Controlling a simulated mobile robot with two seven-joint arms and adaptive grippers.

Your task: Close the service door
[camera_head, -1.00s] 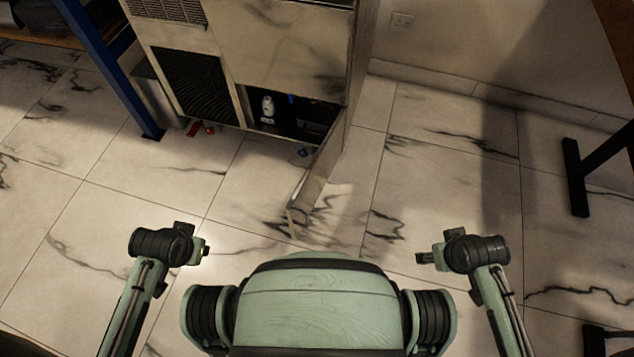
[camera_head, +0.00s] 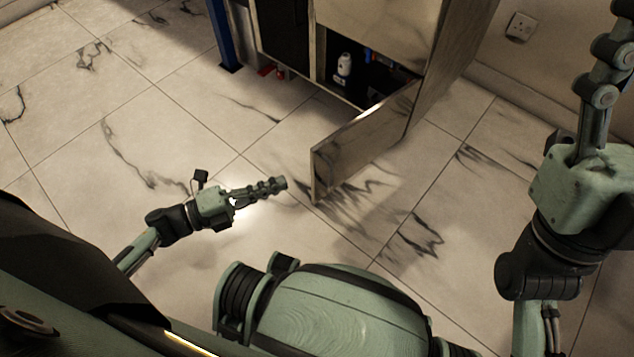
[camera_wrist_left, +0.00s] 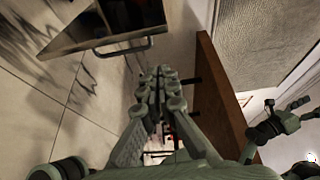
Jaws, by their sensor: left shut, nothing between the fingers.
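The service door (camera_head: 362,142) is a marbled panel at the bottom of the cabinet. It stands open, swung out toward me from its hinge side at the right of the dark opening.
The cabinet (camera_head: 455,65) stands at the back. A white bottle (camera_head: 344,64) is inside its opening. Small red items (camera_head: 270,72) lie on the floor by a blue post (camera_head: 222,35). A wall socket (camera_head: 519,27) is at the right. The floor left of the door is clear.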

